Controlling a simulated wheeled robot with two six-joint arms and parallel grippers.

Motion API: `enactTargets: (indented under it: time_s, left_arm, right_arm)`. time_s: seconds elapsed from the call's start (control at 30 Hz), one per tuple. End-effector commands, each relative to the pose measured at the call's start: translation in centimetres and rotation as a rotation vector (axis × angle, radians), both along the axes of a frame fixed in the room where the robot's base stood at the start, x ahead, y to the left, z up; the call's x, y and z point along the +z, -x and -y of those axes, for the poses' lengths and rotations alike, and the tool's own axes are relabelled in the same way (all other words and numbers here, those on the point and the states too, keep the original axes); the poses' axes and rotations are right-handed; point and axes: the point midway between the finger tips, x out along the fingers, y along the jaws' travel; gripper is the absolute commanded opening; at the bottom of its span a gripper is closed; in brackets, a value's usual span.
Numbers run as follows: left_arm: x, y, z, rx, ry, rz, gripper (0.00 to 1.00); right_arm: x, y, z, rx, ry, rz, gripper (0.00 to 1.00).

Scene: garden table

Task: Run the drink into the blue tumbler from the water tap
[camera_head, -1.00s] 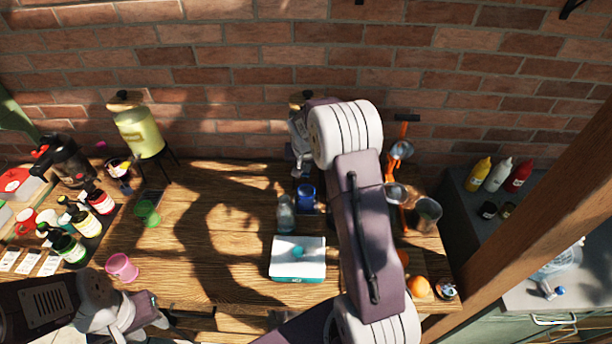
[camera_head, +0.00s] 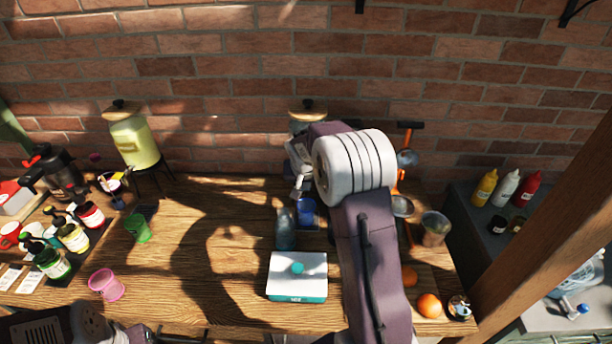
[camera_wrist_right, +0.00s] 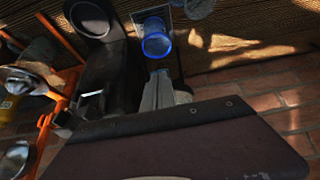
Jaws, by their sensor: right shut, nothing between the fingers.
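The blue tumbler (camera_head: 306,211) stands on a dark mat, in front of a dispenser with a wooden lid (camera_head: 308,110). My right arm hides most of that dispenser, and its tap cannot be made out. My right gripper (camera_head: 299,186) is shut and empty, just behind and above the tumbler, at the dispenser's front. In the right wrist view the tumbler (camera_wrist_right: 156,42) shows just beyond the grey fingertips (camera_wrist_right: 160,76), apart from them. I cannot tell whether the fingers touch the tap or whether the tumbler holds liquid. My left gripper (camera_head: 138,333) is partly cut off at the bottom left.
A yellow-green dispenser (camera_head: 133,140) stands at the back left. A clear bottle (camera_head: 285,230) and a white-and-teal box (camera_head: 297,277) are in front of the tumbler. Green (camera_head: 138,229) and pink (camera_head: 107,285) cups stand left. Oranges (camera_head: 429,305) lie right. The table's left-centre is clear.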

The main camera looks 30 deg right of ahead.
Motion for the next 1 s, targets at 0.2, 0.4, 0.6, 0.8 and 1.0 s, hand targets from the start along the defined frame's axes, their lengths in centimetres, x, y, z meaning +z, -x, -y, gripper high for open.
enactTargets:
  time_s: [0.2, 0.4, 0.6, 0.8, 1.0]
  left_arm:
    - [-0.01, 0.0, 0.0, 0.0, 0.0, 0.0, 0.36]
    - [-0.01, 0.0, 0.0, 0.0, 0.0, 0.0, 0.36]
    - [-0.01, 0.0, 0.0, 0.0, 0.0, 0.0, 0.36]
    - [0.04, 0.0, 0.0, 0.0, 0.0, 0.0, 0.36]
    - [0.69, 0.0, 0.0, 0.0, 0.0, 0.0, 0.36]
  right_arm:
    - [-0.02, -0.01, 0.01, 0.0, 0.0, 0.0, 0.0]
    - [-0.03, 0.0, 0.0, 0.0, 0.0, 0.0, 0.0]
    - [-0.03, 0.0, 0.0, 0.0, 0.0, 0.0, 0.0]
    - [0.04, -0.01, 0.01, 0.0, 0.0, 0.0, 0.0]
    - [0.91, -0.03, 0.01, 0.0, 0.0, 0.001, 0.0]
